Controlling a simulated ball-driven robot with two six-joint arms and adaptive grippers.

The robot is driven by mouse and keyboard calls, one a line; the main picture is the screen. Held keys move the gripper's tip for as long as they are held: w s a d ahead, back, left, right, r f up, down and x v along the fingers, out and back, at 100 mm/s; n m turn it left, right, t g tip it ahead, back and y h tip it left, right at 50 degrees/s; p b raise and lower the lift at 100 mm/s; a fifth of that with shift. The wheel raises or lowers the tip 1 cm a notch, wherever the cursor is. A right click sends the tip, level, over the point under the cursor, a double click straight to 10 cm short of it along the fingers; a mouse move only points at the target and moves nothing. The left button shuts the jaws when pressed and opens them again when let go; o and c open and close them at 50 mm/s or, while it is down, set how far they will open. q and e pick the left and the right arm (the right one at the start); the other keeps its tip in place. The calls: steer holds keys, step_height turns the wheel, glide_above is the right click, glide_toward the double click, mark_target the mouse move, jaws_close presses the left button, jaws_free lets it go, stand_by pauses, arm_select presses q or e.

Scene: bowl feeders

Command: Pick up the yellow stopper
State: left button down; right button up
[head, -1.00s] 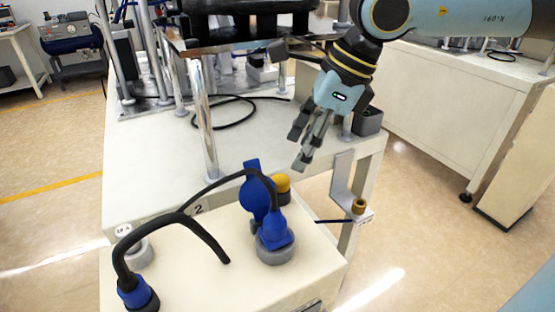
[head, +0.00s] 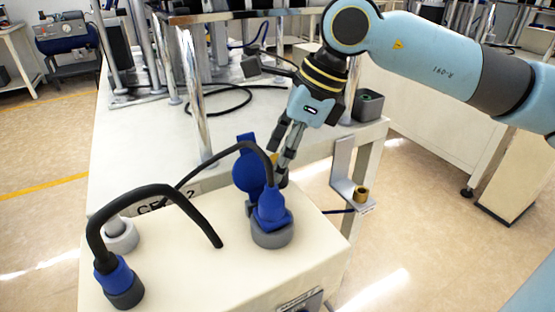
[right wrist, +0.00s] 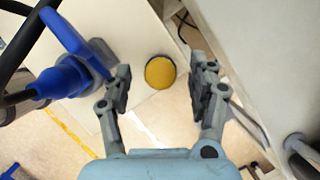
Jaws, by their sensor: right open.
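The yellow stopper (right wrist: 160,72) shows as a round yellow top in the right wrist view, between and beyond my right gripper's fingertips (right wrist: 163,80). Its top is apart from both fingers there. In the head view only a small yellow patch of the stopper (head: 275,158) shows, with the rest hidden behind the fingers and the blue connector. My right gripper (head: 283,166) is open and points down just behind the blue connector. My left gripper is not in view.
The blue connector (head: 271,209) with its raised blue cap (head: 247,170) stands close to the right gripper. A black cable (head: 165,190) arches at left. A metal bracket (head: 342,172) with a brass piece (head: 361,193) is at right. The white box top (head: 195,265) is largely clear in front.

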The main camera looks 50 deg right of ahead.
steer(key=shift+c, duration=0.3)
steer(key=c, duration=1)
steer(key=shift+o, duration=0.2)
